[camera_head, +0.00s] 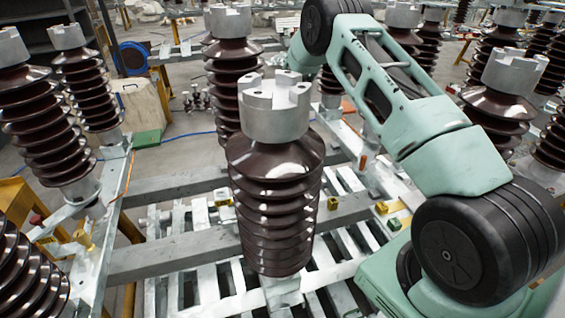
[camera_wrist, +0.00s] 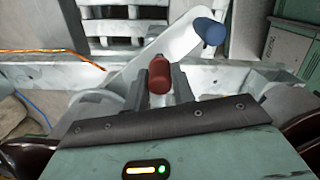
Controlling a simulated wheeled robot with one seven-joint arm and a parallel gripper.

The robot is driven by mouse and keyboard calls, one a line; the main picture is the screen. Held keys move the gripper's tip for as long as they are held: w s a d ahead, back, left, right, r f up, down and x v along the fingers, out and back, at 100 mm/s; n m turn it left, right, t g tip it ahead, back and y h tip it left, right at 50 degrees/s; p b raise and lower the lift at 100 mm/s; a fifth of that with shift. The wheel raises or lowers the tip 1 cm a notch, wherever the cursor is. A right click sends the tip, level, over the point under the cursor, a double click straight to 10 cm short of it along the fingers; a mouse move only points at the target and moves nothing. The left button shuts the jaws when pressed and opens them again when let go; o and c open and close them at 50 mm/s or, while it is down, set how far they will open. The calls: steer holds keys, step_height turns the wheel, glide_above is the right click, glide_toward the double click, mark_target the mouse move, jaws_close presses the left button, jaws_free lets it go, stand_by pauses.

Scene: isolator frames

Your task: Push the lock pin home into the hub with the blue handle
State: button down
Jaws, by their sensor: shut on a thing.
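In the wrist view my gripper (camera_wrist: 162,84) has its two dark fingers closed around a red rounded handle (camera_wrist: 159,72). The blue handle (camera_wrist: 210,31) stands up and to the right of the fingers, apart from them, at the upper end of a pale grey metal arm (camera_wrist: 185,45). The lock pin's shaft and the hub opening cannot be made out. In the head view my gripper is hidden, and no blue handle can be made out.
A large brown ribbed insulator (camera_head: 275,200) with a grey metal cap stands in front of my arm. Several similar insulators stand around on grey beams. A slatted pale frame (camera_head: 200,250) lies below. An orange cable (camera_wrist: 60,54) and a green-grey cabinet (camera_wrist: 290,35) flank the wrist view.

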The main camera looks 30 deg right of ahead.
steer(key=shift+f+b, duration=1.1)
steer(key=shift+f, duration=0.45)
steer(key=c, duration=1.1)
jaws_free()
steer(key=shift+r, duration=0.1)
step_height(320, 180, up, 17)
steer(key=b, duration=0.4)
steer(key=shift+r, duration=0.2)
